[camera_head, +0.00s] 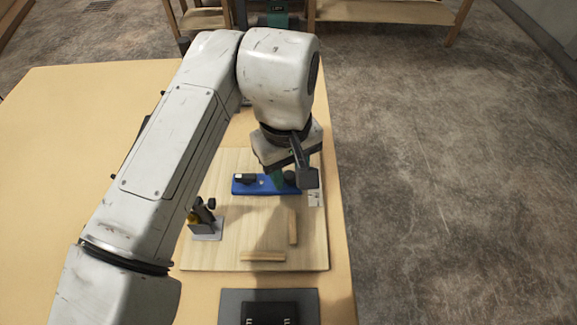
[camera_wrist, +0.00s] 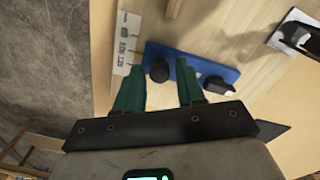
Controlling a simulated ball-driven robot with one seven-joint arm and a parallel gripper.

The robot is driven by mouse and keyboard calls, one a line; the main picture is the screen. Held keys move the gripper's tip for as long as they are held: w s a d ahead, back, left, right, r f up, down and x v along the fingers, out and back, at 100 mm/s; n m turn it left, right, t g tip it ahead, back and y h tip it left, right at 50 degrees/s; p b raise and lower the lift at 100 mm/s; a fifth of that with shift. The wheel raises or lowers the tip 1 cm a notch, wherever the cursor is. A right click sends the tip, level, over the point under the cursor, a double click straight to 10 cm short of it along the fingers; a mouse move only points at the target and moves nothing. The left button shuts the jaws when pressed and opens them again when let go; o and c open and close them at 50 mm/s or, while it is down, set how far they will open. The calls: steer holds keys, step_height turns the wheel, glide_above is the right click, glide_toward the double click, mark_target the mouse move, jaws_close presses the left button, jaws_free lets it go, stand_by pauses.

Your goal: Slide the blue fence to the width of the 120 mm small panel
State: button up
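The blue fence (camera_head: 262,189) lies across the pale wooden board (camera_head: 225,258), with a black round knob (camera_head: 291,177) near its right end and a black block (camera_head: 244,178) near its left end. In the wrist view, the fence (camera_wrist: 190,63) shows with the knob (camera_wrist: 160,71) and the block (camera_wrist: 218,86). My gripper (camera_head: 279,180) hangs over the fence's knob end. Its teal fingers are spread (camera_wrist: 158,66), and the knob appears between the tips with gaps on both sides.
Two wooden strips (camera_head: 292,227) (camera_head: 262,256) are on the board in front of the fence. A clamp-like fixture (camera_head: 206,226) stands at the board's left side. Dark panels (camera_head: 269,313) lie on a grey mat at the front. The table's left side is clear.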

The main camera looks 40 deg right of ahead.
jaws_close()
stand_by(0.3)
steer(key=shift+w+d+r+p, duration=0.15)
steer(key=shift+w+d+p, duration=0.55)
steer(key=shift+w, duration=0.3)
steer(key=shift+o, duration=1.3)
jaws_free()
step_height(320, 180, up, 11)
steer(key=shift+a+f, duration=0.15)
steer(key=shift+f, duration=0.05)
